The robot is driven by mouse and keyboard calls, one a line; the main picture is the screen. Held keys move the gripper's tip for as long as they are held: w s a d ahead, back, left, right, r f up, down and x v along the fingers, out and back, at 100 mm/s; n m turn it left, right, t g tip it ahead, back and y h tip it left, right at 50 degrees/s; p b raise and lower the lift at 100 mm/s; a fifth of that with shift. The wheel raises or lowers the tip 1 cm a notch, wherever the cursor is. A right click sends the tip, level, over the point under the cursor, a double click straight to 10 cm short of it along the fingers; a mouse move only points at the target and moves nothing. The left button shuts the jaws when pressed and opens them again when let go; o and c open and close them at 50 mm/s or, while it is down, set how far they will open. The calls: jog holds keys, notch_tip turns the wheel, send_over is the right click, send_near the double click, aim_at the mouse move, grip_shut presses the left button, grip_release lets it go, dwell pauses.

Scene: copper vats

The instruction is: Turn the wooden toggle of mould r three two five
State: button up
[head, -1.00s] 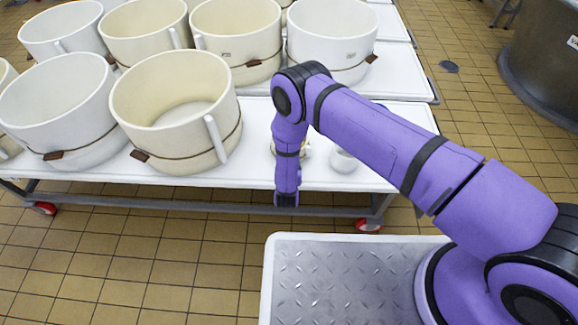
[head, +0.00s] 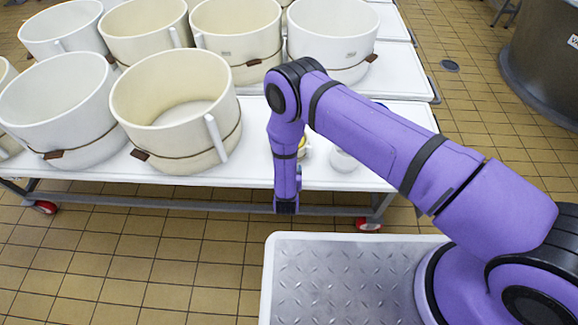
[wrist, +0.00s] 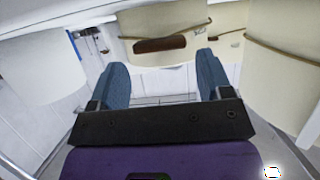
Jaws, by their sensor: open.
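My gripper (wrist: 163,85) shows in the wrist view with two blue fingers spread apart and nothing between them. Past the fingertips stands a cream mould (wrist: 188,20) with a brown wooden toggle (wrist: 160,44) on its side, apart from the fingers. In the head view several round cream moulds stand on white tables. The front middle mould (head: 165,110) has a cord around it and a brown toggle (head: 139,154) at its lower left. The back right mould (head: 333,38) has a toggle (head: 371,58) too. The labels are too small to read. My fingers do not show in the head view.
In the wrist view a mould (wrist: 290,85) stands close on the right and another pale one (wrist: 40,60) on the left. The white table (head: 255,172) has small pots beside my arm. A large dark vat (head: 545,65) stands at the far right; tiled floor is open before it.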

jog(key=v, duration=0.7)
jog(key=shift+s, duration=0.25)
jog(key=shift+r, duration=0.1)
